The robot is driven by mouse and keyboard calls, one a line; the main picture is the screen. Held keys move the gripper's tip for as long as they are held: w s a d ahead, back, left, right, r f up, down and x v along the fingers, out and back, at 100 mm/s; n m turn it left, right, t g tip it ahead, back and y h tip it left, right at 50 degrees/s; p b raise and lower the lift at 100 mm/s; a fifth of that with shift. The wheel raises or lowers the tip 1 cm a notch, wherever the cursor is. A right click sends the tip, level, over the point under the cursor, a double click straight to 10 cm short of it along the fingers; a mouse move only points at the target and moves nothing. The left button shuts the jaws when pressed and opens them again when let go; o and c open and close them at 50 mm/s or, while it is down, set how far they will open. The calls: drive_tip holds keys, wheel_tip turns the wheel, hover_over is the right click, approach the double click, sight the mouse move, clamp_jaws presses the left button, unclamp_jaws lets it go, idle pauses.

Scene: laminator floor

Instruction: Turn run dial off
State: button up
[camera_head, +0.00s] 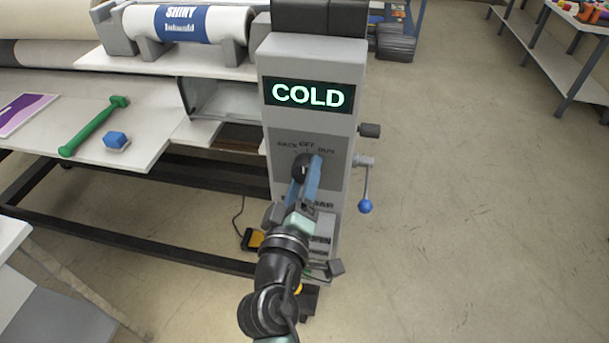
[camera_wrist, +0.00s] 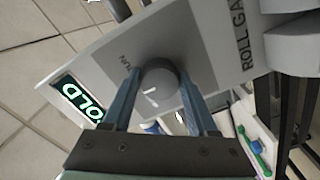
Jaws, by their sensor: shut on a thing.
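The run dial (camera_head: 300,163) is a dark round knob on the grey control column (camera_head: 310,60). The labels BACK, OFF and RUN sit above it in the head view. My gripper (camera_head: 306,176) reaches it from the front with its blue fingers and partly hides it. In the wrist view the dial (camera_wrist: 158,80) is between the two fingers of my gripper (camera_wrist: 160,88), which is shut on it. A white mark shows on the knob's face. I cannot tell for sure which label it points at. The word RUN is beside the left finger there.
A lit display (camera_head: 309,96) above the dial reads COLD. A crank with a blue knob (camera_head: 365,206) sticks out at the column's right.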

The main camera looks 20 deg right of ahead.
drive_tip(key=o, duration=1.4)
drive_tip(key=b+v, duration=0.4)
drive_tip(key=v, duration=0.9)
